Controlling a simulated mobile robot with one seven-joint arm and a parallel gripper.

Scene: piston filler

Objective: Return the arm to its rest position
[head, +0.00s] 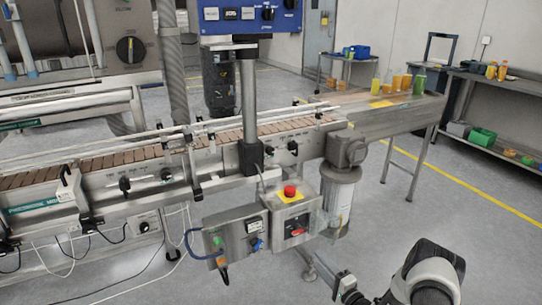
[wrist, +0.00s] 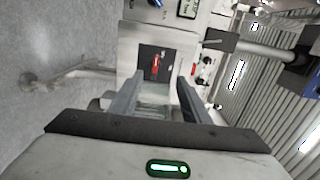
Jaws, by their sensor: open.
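My gripper (wrist: 158,95) is open and empty in the wrist view, its two fingers apart, facing a grey control box with a red switch (wrist: 156,66). In the head view my arm (head: 425,275) shows at the bottom right, with my gripper (head: 345,287) low and in front of the machine. The control box (head: 293,215) hangs under the conveyor and has a red emergency button (head: 290,192) on a yellow plate on top. My gripper looks apart from the box.
A second box (head: 235,240) with a green light hangs to the left. The conveyor (head: 150,153) runs across, with a motor (head: 342,190) below it. A collecting table (head: 415,110) with bottles stands at the back right, beside a shelf (head: 500,85). The floor at right is clear.

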